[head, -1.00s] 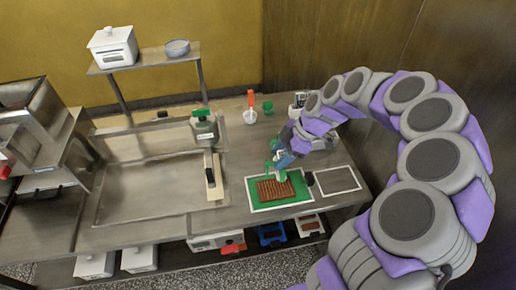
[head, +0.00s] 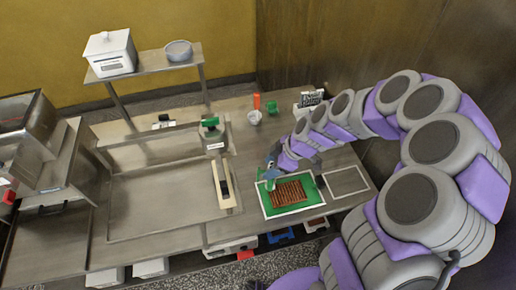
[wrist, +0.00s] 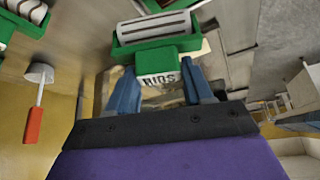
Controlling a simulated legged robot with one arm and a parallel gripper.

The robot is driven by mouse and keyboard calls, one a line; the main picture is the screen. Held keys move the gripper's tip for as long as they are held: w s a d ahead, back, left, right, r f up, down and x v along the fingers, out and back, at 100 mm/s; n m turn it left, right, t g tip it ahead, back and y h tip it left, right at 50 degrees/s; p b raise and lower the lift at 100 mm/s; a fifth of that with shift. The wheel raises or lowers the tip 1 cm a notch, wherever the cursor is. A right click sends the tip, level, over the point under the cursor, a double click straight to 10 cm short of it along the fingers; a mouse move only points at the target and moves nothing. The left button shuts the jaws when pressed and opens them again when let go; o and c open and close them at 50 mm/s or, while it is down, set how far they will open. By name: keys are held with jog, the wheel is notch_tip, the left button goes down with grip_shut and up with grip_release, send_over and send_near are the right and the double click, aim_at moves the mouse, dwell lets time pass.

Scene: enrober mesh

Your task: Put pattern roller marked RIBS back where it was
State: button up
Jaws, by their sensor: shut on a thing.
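My gripper (head: 270,178) is over the left edge of the green mat (head: 266,209). In the wrist view, its blue fingers (wrist: 160,90) are shut on a green roller holder labelled RIBS, the pattern roller (wrist: 155,52). The pale roller in it shows dark lines. In the head view the roller is small and partly hidden by the gripper, and I cannot tell whether it touches the mat. A brown ribbed slab (head: 289,193) lies on the mat. A white-outlined empty rectangle (head: 346,181) is right of the mat.
Another green holder (wrist: 25,18) shows in the wrist view. A black item (head: 320,182) sits between mat and rectangle. A large tray (head: 160,205) lies left.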

jog(key=w+a+f, duration=0.1)
jog(key=w, duration=0.2)
jog(key=w+a+f+b, duration=0.1)
jog(key=w+f, duration=0.1)
jog(key=w, duration=0.2)
jog(key=w+a+f+b, duration=0.1)
jog(key=w+a, duration=0.1)
jog(key=w, duration=0.2)
jog(key=shift+a+f, duration=0.1)
jog(key=shift+f, duration=0.25)
